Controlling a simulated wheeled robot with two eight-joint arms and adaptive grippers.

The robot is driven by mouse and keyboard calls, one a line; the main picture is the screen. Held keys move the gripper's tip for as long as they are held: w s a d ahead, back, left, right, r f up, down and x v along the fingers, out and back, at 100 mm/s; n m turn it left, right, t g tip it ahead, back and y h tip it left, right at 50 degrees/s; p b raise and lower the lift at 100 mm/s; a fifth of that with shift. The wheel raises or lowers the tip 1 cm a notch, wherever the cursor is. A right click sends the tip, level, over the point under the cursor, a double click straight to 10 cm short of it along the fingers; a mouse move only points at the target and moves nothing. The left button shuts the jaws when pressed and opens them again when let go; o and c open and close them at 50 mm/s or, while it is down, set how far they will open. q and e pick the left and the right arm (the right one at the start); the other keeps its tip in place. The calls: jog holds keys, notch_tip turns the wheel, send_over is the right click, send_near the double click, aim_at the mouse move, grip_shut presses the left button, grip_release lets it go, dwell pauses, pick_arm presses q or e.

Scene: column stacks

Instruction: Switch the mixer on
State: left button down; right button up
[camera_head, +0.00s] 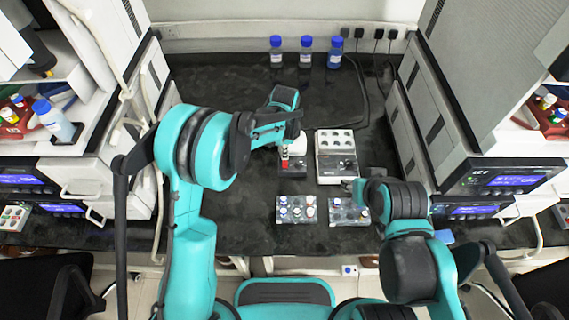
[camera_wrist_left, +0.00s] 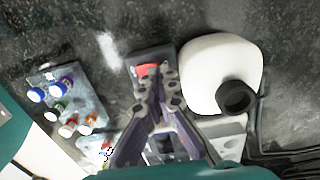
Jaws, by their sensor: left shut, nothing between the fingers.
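The mixer (camera_head: 299,171) stands mid-table with a dark front panel. In the left wrist view, its white rounded body (camera_wrist_left: 208,66) carries a black cup, and a red switch (camera_wrist_left: 147,68) shows on the dark panel. My left gripper (camera_head: 285,152) points down at the panel. In the wrist view, its fingertips (camera_wrist_left: 158,82) are closed together, empty, and partly cover the red switch. I cannot tell whether they touch it. My right gripper (camera_head: 359,190) is over the right-hand rack, its fingers too small to read.
A white device (camera_head: 337,171) with wells and a knob stands right of the mixer. A vial rack (camera_head: 280,217) and a second rack (camera_head: 343,219) lie in front. Several blue-capped bottles (camera_head: 306,58) stand at the back. Instruments line both sides. The table's left part is clear.

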pick_arm(q)
jog(key=shift+f+b, duration=0.45)
jog(key=shift+f, duration=0.25)
jog(key=shift+r, duration=0.15)
jog(key=shift+r+p, duration=1.6)
jog(key=shift+r, duration=0.85)
